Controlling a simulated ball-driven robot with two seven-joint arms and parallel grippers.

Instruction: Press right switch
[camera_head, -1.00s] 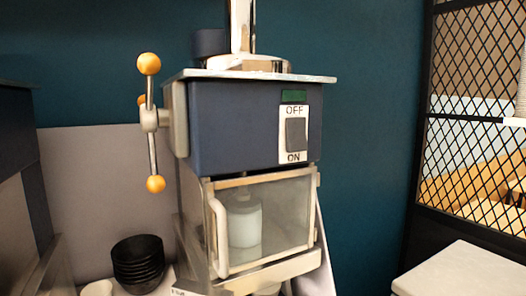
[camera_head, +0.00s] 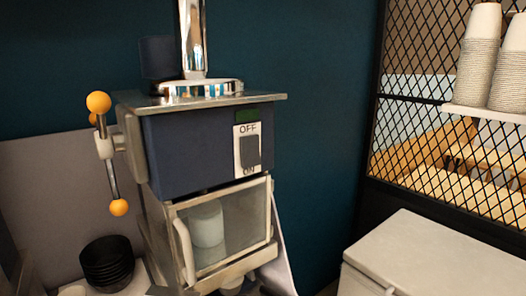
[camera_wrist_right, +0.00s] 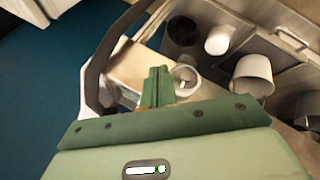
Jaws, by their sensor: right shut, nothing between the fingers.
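The right switch (camera_head: 249,152) is a dark grey rocker on a white plate on the front of the dark blue machine (camera_head: 195,155). "OFF" is printed above it and "ON" below it. My left gripper is not in view.
A lever with orange knobs (camera_head: 99,103) sticks out on the machine's left. Below is a glass-doored compartment (camera_head: 225,222) holding a white container. Black bowls (camera_head: 106,262) are stacked lower left. A white-topped box (camera_head: 430,255) and mesh partition (camera_head: 420,130) stand right.

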